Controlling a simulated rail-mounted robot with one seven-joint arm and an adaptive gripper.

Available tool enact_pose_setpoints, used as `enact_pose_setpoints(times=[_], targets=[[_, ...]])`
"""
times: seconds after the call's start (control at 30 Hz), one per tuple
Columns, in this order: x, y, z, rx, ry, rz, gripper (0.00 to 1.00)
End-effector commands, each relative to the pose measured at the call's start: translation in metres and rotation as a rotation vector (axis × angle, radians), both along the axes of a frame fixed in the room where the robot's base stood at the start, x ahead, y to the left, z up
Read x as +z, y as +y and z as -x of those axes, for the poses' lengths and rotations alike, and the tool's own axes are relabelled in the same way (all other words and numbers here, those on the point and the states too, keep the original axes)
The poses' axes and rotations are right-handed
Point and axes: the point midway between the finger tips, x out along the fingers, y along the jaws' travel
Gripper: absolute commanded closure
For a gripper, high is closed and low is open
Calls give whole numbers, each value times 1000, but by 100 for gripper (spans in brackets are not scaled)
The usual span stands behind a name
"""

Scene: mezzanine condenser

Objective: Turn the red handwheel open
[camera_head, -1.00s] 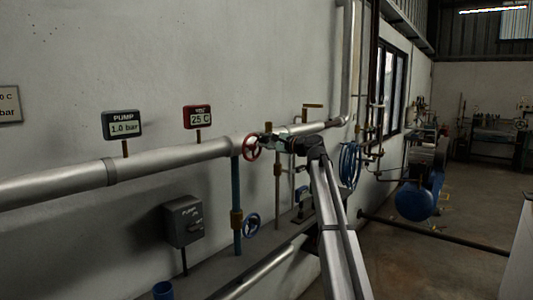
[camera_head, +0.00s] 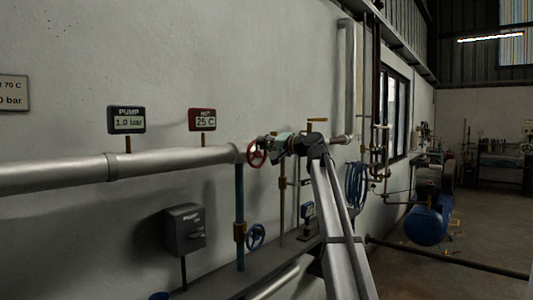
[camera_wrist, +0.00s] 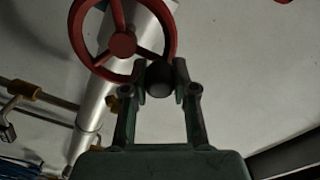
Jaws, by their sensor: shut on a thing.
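The red handwheel (camera_head: 250,157) stands on the large silver pipe along the wall in the head view. In the wrist view its spoked rim and hub (camera_wrist: 123,43) fill the upper left. My gripper (camera_wrist: 160,78) is at the lower right part of the rim, its two fingers closed on either side of a dark rounded piece at the wheel. Whether this is a knob or part of the rim I cannot tell. In the head view my gripper (camera_head: 267,145) meets the wheel from the right, and the fingertips are too small to make out.
Above the pipe (camera_head: 60,172) are a PUMP display (camera_head: 127,120) reading 1.0 bar and a red HOT display (camera_head: 202,120) reading 25 C. A blue handwheel (camera_head: 256,236) and a grey switch box (camera_head: 184,229) sit below. Vertical pipes and a blue hose (camera_head: 355,185) stand right.

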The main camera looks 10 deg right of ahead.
Motion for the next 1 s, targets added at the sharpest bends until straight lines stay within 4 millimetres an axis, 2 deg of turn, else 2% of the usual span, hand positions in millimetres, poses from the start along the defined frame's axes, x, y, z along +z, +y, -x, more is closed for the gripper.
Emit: enact_pose_setpoints(times=[0.6, 1.0], targets=[[-10, 18, 15, 1, -367, 403, 100], [-13, 22, 19, 1, -476, 528, 100]])
